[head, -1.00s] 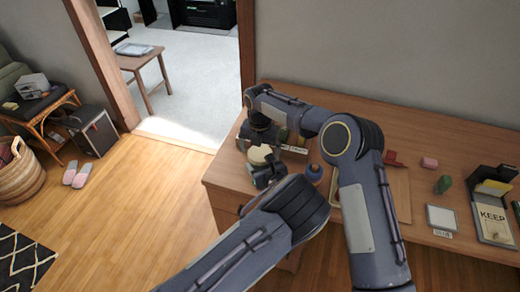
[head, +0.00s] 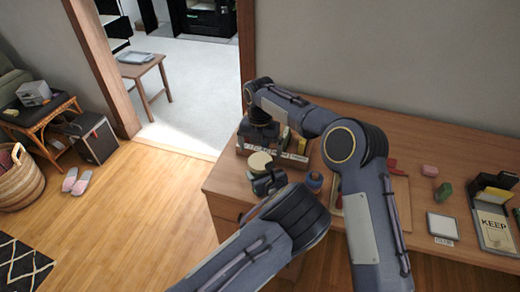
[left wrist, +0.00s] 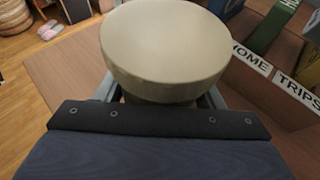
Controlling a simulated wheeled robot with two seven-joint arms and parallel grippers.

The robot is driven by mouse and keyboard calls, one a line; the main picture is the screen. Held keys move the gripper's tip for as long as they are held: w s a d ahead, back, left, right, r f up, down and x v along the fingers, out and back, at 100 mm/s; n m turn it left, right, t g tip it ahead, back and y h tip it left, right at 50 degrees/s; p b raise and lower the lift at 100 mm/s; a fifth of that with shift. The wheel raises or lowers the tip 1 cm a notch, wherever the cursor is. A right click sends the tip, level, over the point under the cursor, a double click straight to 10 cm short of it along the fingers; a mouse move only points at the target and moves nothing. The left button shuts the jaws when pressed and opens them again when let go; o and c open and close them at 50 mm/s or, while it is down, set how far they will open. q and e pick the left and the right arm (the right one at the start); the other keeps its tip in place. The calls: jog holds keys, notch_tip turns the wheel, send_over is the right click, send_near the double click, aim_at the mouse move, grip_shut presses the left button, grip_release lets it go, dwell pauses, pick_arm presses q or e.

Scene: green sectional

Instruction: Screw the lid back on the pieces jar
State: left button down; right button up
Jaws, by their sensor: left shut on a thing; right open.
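The round cream lid (left wrist: 165,45) fills the top middle of the left wrist view and also shows in the head view (head: 260,161). It lies flat on top of the pieces jar, most of which is hidden beneath it. I cannot tell whether the lid is screwed tight. My left gripper (head: 268,182) is shut on the jar just below the lid, near the left end of the desk. My right gripper (head: 262,134) is open, pointing down behind and above the lid, apart from it; its fingertips are hard to make out.
A box labelled HOME and TRIPS (left wrist: 262,72) stands close behind the jar, with upright items in it. A blue round object (head: 314,181) sits right of the jar. A tray (head: 398,200), a pink block (head: 429,171) and a green object (head: 444,190) lie further right on the desk.

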notch_tip(320, 180, up, 8)
jog(key=shift+f, duration=0.25)
dwell(0.4)
pick_arm(q)
jog(key=shift+c, duration=1.3)
grip_release()
jog(key=shift+s, duration=0.1)
